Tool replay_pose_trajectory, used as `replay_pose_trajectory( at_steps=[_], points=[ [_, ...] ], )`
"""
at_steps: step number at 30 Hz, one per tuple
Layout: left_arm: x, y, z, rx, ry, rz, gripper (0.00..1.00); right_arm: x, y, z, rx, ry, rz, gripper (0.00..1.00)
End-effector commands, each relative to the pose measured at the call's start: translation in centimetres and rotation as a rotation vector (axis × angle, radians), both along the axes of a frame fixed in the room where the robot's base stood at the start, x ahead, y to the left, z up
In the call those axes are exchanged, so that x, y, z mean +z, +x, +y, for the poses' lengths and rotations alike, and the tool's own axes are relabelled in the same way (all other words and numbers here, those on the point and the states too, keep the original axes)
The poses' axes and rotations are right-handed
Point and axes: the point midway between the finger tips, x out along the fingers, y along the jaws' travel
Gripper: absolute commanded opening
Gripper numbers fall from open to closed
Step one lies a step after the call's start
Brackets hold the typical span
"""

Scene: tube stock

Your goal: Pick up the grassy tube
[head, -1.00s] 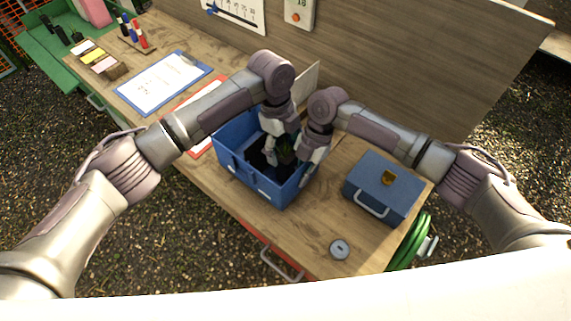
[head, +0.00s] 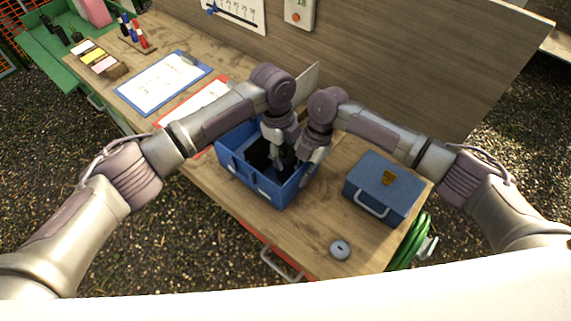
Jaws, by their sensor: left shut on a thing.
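A blue open bin (head: 246,178) stands on the wooden workbench, with a dark inside. A small dark green thing, seemingly the grassy tube (head: 289,155), shows between my two grippers over the bin; most of it is hidden. My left gripper (head: 279,160) points down into the bin and is shut on this green tube. My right gripper (head: 302,166) is close beside it at the bin's right side. Its fingers are partly hidden, and I cannot tell whether they are open or touch the tube.
A blue toolbox (head: 386,184) with a handle stands right of the bin. A grey disc (head: 340,249) lies near the front edge. A blue clipboard (head: 164,83) and a red-edged sheet (head: 196,100) lie to the left. A wooden panel (head: 400,70) rises behind.

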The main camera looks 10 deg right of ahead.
Motion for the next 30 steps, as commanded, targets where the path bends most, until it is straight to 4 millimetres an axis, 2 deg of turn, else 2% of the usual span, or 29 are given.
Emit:
replay_pose_trajectory(
  at_steps=[8,12,20,30],
  points=[
    [0.2,0.0,0.0,0.0,-0.001,-0.001,0.0,0.1,0.0,0.0,0.0,0.001,-0.001,0.0],
    [1.5,0.1,0.0,-0.002,-0.002,-0.003,0.0,0.1,0.0,0.0,0.0,0.001,-0.001,0.0],
    [1.2,-3.5,2.0,-0.002,-0.002,0.001,0.0,0.0,0.0,0.0,0.0,0.001,-0.001,0.0],
    [9.7,-3.4,1.9,-0.002,-0.003,-0.006,0.0,0.0,0.0,0.0,-0.001,0.0,0.0,0.0]
  ],
)
